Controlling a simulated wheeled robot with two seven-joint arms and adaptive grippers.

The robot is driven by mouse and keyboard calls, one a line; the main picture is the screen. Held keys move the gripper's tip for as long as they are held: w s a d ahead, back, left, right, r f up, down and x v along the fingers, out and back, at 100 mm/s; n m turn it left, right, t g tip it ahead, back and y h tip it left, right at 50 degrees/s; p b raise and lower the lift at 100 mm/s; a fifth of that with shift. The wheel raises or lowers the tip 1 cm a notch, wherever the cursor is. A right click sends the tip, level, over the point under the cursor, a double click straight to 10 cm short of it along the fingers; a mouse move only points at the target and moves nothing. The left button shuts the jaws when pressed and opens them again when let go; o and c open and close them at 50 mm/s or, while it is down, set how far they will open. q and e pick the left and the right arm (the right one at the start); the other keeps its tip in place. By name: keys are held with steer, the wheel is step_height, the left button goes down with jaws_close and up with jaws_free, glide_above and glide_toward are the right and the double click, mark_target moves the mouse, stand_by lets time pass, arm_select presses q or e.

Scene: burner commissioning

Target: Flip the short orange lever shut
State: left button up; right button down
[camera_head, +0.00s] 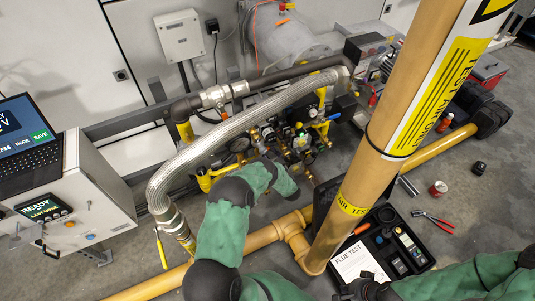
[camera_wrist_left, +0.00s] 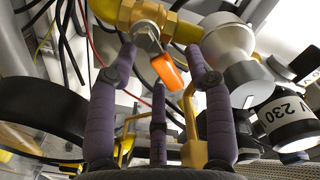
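A short orange lever (camera_wrist_left: 167,71) shows in the left wrist view, hanging at a slant from a metal stem under a brass fitting (camera_wrist_left: 148,14) on a yellow pipe. My left gripper (camera_wrist_left: 161,55) has its purple-grey fingers spread, with the lever between them in the picture; I see no finger closed on it. In the head view my left arm reaches into the valve cluster (camera_head: 304,143), and its fingers and the lever cannot be made out there. My right gripper (camera_head: 363,289) is dark and partly cut off at the bottom edge; its finger state is unclear.
A braided hose (camera_head: 205,120) arches above my left arm. An open test case (camera_head: 385,245), red pliers (camera_head: 433,220) and a can (camera_head: 438,188) lie on the floor. Black cables crowd the wrist view.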

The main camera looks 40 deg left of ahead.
arm_select(q)
steer(key=shift+d, duration=0.1)
steer(key=v, duration=1.2)
